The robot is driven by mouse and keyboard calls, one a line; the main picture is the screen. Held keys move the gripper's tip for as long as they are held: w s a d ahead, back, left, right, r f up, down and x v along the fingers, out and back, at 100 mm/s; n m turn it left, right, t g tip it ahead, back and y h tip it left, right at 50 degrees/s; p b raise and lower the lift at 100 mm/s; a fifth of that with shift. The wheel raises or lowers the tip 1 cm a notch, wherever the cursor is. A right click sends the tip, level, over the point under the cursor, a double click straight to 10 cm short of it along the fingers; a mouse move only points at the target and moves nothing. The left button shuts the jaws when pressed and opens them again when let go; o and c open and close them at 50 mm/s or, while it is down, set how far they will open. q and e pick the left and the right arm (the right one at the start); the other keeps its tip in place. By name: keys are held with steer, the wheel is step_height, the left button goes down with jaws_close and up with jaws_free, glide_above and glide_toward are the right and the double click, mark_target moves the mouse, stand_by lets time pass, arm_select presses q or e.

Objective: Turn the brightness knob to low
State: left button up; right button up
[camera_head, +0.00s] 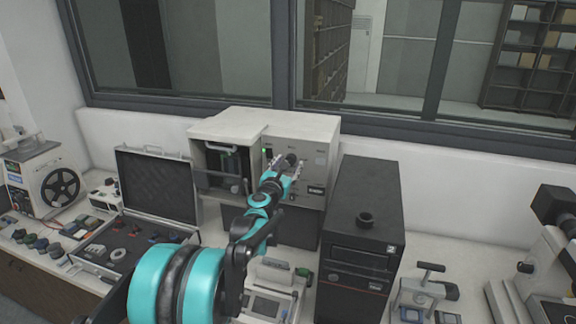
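A white box-shaped device (318,150) stands on the bench below the window, with a green light (264,150) on its front panel. A dark round knob (292,159) shows on that panel, partly covered by my gripper. I cannot read its setting or any label. My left gripper (286,167) is up against the panel, with its fingertips at the knob. The view is too small to tell whether the fingers are closed on it or only around it. My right gripper is not in view.
A black tower (349,225) stands close to the right of the device. An open case (157,180) with small parts lies to the left. A reel machine (52,185) is at far left and a microscope (548,245) at far right. The bench is crowded.

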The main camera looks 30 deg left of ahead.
arm_select(q)
steer(key=v, duration=1.2)
stand_by(0.5)
